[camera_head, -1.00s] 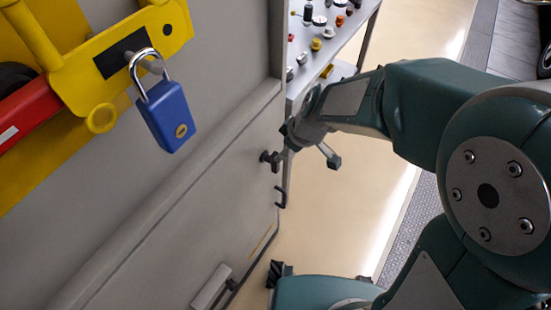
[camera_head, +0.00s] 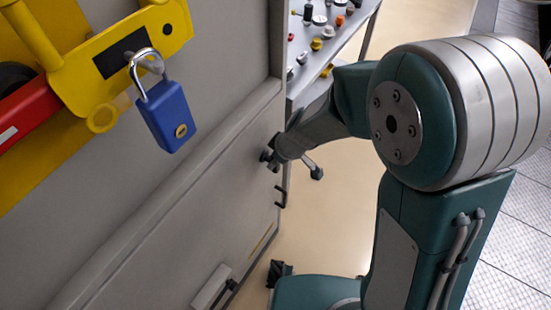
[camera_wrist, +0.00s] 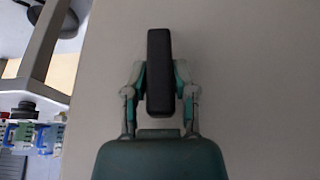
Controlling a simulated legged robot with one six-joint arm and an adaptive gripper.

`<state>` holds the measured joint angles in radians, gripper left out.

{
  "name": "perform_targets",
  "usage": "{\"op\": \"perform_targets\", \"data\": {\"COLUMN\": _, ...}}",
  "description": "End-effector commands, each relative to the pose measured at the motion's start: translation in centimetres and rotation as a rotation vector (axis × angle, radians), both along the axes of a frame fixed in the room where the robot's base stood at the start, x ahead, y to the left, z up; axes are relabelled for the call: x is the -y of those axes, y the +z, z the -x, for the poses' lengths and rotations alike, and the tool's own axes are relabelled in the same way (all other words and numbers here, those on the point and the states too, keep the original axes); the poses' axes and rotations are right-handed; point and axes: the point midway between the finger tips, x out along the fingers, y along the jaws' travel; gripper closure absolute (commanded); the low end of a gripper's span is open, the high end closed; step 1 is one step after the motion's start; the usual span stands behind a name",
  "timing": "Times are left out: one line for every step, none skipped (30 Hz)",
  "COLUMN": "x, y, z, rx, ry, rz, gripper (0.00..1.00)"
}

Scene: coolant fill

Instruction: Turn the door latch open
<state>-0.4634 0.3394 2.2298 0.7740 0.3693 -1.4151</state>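The door latch shows in the wrist view as a dark bar-shaped handle (camera_wrist: 159,72), nearly upright in the picture, against the plain grey door (camera_wrist: 245,75). My gripper (camera_wrist: 160,80) has one finger on each side of this handle, and both fingers seem to press against it. In the head view my gripper (camera_head: 274,158) is at the right edge of the grey door (camera_head: 190,215). There the latch is small, dark and mostly hidden by the gripper, so its exact angle cannot be told. The door looks closed.
A blue padlock (camera_head: 168,118) hangs from a yellow bracket (camera_head: 120,60) at upper left. A dark hook-shaped catch (camera_head: 281,196) sits below the latch. Clear floor (camera_head: 330,225) lies right of the door.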

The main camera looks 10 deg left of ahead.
Motion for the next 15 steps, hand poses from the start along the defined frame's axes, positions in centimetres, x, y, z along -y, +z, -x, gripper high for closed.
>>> {"op": "perform_targets", "data": {"x": 0.01, "y": 0.01, "z": -0.05, "rx": 0.002, "ry": -0.001, "rz": 0.001, "gripper": 1.0}}
{"op": "perform_targets", "data": {"x": 0.01, "y": 0.0, "z": -0.05, "rx": 0.002, "ry": -0.001, "rz": 0.001, "gripper": 1.0}}
{"op": "perform_targets", "data": {"x": 0.01, "y": 0.0, "z": -0.05, "rx": 0.002, "ry": -0.001, "rz": 0.001, "gripper": 1.0}}
{"op": "perform_targets", "data": {"x": 0.0, "y": 0.01, "z": -0.05, "rx": 0.002, "ry": -0.001, "rz": 0.001, "gripper": 1.0}}
{"op": "perform_targets", "data": {"x": 0.01, "y": 0.01, "z": -0.06, "rx": 0.002, "ry": -0.001, "rz": 0.001, "gripper": 1.0}}
{"op": "perform_targets", "data": {"x": 0.01, "y": 0.01, "z": -0.06, "rx": 0.002, "ry": -0.001, "rz": 0.001, "gripper": 1.0}}
{"op": "perform_targets", "data": {"x": 0.01, "y": 0.01, "z": -0.06, "rx": 0.002, "ry": -0.001, "rz": 0.001, "gripper": 1.0}}
{"op": "perform_targets", "data": {"x": 0.01, "y": 0.0, "z": -0.07, "rx": 0.001, "ry": -0.001, "rz": 0.0, "gripper": 1.0}}
{"op": "perform_targets", "data": {"x": 0.02, "y": -0.01, "z": -0.08, "rx": -0.002, "ry": -0.001, "rz": -0.001, "gripper": 1.0}}
{"op": "perform_targets", "data": {"x": 0.02, "y": -0.01, "z": -0.09, "rx": -0.006, "ry": -0.002, "rz": -0.002, "gripper": 1.0}}
{"op": "perform_targets", "data": {"x": 0.03, "y": -0.02, "z": -0.09, "rx": -0.01, "ry": -0.001, "rz": -0.004, "gripper": 1.0}}
{"op": "perform_targets", "data": {"x": 0.03, "y": -0.03, "z": -0.1, "rx": -0.019, "ry": -0.001, "rz": -0.008, "gripper": 1.0}}
{"op": "perform_targets", "data": {"x": 0.04, "y": -0.03, "z": -0.12, "rx": -0.026, "ry": -0.002, "rz": -0.011, "gripper": 1.0}}
{"op": "perform_targets", "data": {"x": 0.05, "y": -0.03, "z": -0.14, "rx": -0.033, "ry": -0.001, "rz": -0.014, "gripper": 1.0}}
{"op": "perform_targets", "data": {"x": 0.05, "y": -0.02, "z": -0.18, "rx": -0.048, "ry": -0.001, "rz": -0.02, "gripper": 1.0}}
